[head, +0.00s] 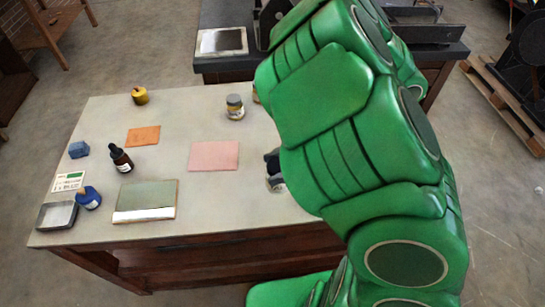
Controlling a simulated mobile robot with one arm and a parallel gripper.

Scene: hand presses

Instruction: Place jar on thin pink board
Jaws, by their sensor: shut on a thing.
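The thin pink board (214,156) lies flat and bare near the middle of the pale table. My gripper (271,163) is mostly hidden behind my green arm, right of the board. Only a dark part of it shows. It is shut on a small jar (276,184), whose pale lower part peeks out at the arm's edge. The jar is apart from the board; whether it touches the table cannot be told. Another glass jar (235,108) with a dark and yellowish top stands behind the board.
The table is clear around the pink board. My arm hides the table's right side.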

